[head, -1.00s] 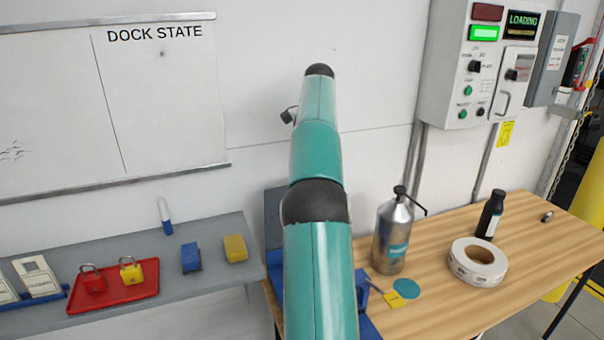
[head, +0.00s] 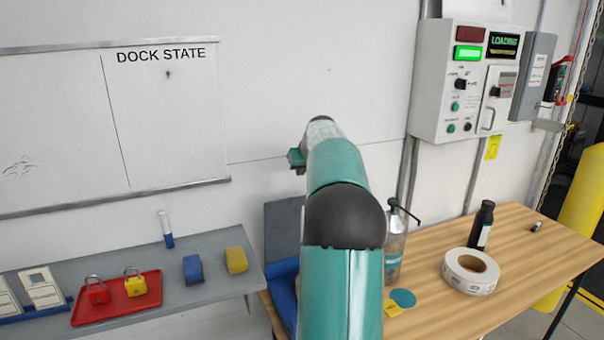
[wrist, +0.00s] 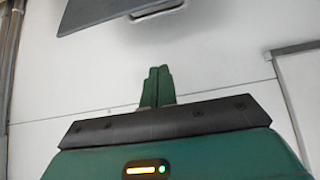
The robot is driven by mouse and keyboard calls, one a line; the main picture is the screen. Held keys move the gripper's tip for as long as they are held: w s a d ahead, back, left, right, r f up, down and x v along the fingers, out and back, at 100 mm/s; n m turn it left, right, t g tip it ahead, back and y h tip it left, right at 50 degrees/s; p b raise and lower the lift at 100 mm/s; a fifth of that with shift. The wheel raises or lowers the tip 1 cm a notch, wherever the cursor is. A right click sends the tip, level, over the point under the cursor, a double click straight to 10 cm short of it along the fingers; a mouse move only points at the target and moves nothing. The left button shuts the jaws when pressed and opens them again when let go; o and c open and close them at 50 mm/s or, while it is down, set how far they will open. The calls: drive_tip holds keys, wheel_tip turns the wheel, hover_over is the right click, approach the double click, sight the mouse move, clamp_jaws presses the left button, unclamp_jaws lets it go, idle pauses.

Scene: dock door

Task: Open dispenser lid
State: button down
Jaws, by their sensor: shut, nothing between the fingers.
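A blue box (head: 284,301) stands at the left end of the wooden table, largely hidden behind my arm. A grey-blue panel (head: 283,236) stands upright at its back; it may be the dispenser lid, but I cannot tell for sure. In the wrist view, a dark grey panel (wrist: 115,12) at the top edge looks like the same one, cut off by the frame. My gripper (head: 296,159) is in front of the wall, above the panel in the head view. In the wrist view its green fingers (wrist: 158,72) are together, empty and apart from the panel.
The wooden table (head: 525,235) holds a silver bottle (head: 395,250) partly behind my arm, a white tape roll (head: 470,270) and a black bottle (head: 482,224). A grey shelf (head: 212,299) at left carries a red tray (head: 115,308) with padlocks. A control box (head: 437,80) hangs at right.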

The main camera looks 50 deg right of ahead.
drive_tip(key=f, duration=0.4)
drive_tip(key=w+f, duration=0.1)
drive_tip(key=f, duration=0.2)
drive_tip(key=shift+d, duration=0.3)
drive_tip(key=shift+s, duration=0.1)
drive_tip(key=s+a+f+t, duration=0.1)
drive_tip(key=s+a, duration=0.2)
drive_tip(key=s, duration=0.3)
drive_tip(key=shift+a+f+h, duration=0.15)
drive_tip(key=shift+a+h, duration=0.25)
idle(0.4)
